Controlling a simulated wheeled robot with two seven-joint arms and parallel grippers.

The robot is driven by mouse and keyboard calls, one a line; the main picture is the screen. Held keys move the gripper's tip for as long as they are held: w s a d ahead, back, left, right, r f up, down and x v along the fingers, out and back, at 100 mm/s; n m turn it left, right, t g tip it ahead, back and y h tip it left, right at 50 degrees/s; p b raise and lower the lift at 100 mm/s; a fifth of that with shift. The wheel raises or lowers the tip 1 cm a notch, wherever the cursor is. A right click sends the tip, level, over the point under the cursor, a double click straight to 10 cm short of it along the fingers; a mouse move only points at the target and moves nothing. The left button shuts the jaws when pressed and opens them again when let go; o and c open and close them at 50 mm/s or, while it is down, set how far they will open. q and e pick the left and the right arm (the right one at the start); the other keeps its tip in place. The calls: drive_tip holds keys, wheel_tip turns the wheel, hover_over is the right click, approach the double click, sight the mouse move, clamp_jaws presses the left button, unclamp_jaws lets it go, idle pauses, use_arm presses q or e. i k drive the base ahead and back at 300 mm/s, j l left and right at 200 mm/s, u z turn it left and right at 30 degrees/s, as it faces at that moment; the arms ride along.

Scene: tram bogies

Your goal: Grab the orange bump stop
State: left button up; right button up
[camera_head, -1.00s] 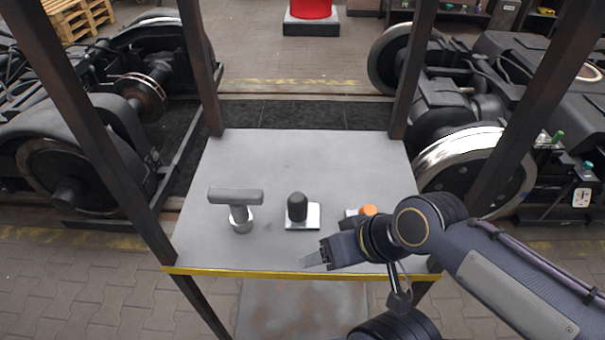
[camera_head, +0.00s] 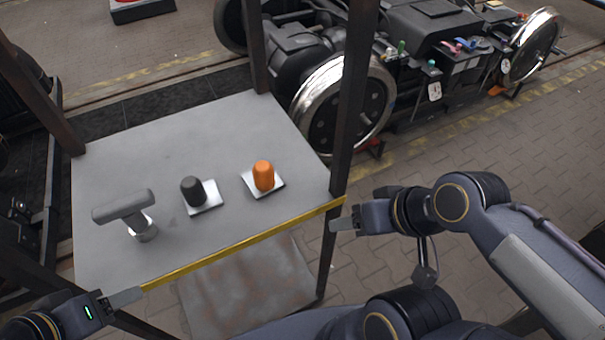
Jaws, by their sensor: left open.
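The orange bump stop (camera_head: 263,174) stands upright on a pale square plate on the right part of the grey shelf (camera_head: 190,140). Nothing touches it or hides it. My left gripper (camera_head: 124,297) is at the lower left, by the shelf's front edge, open and well apart from the bump stop. My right gripper (camera_head: 347,224) is to the right of the shelf's front corner, near a post and apart from the bump stop. Its fingers show edge-on, so I cannot tell whether it is open or shut.
A black bump stop (camera_head: 193,190) on a similar plate stands left of the orange one. A grey T-shaped part (camera_head: 130,213) stands further left. Dark posts (camera_head: 352,95) rise at the shelf's corners. A yellow strip (camera_head: 245,243) runs along the front edge. Bogies stand behind.

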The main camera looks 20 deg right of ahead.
sight(263, 180)
drive_tip(key=z, duration=0.4)
drive_tip(key=i+l+u, duration=0.15)
drive_tip(key=l+u, duration=1.75)
drive_tip(key=k+l+u, duration=0.25)
drive_tip(key=u, duration=0.25)
drive_tip(key=k+l+u, duration=0.25)
drive_tip(key=l+u, duration=0.2)
drive_tip(key=i+j, duration=0.35)
drive_tip(key=j, duration=0.2)
